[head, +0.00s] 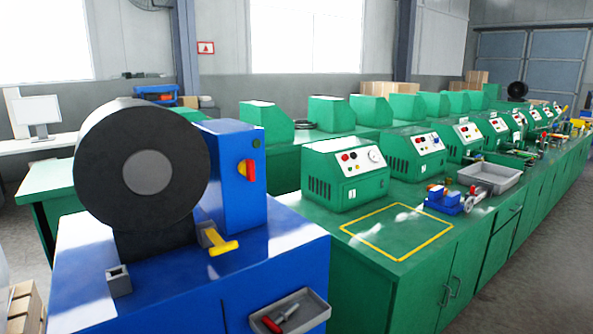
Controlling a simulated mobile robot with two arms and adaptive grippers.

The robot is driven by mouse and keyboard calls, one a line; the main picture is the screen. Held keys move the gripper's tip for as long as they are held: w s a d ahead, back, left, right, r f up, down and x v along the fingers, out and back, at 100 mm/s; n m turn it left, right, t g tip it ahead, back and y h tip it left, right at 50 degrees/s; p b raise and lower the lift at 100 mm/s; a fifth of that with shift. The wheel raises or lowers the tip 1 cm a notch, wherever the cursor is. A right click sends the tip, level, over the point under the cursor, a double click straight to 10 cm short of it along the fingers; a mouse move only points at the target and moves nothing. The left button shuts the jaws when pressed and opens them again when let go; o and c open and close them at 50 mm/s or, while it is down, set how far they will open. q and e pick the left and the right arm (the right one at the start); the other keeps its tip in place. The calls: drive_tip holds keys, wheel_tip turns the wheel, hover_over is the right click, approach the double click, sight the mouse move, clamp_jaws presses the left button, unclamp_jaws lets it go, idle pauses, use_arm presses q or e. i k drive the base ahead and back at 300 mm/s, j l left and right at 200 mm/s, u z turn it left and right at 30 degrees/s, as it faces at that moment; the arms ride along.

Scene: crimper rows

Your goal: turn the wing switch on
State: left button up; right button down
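A blue upright box (222,170) stands on the blue machine cabinet at the left front. Neither of my grippers is in view.
A large black drum (140,168) stands left of the box. A yellow-handled lever (222,247) sticks out at the box's foot. A grey tray (290,315) hangs on the cabinet front. Green benches (402,225) with green machines (345,172) run back to the right.

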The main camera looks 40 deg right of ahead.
sight(246, 168)
drive_tip(key=z, duration=0.85)
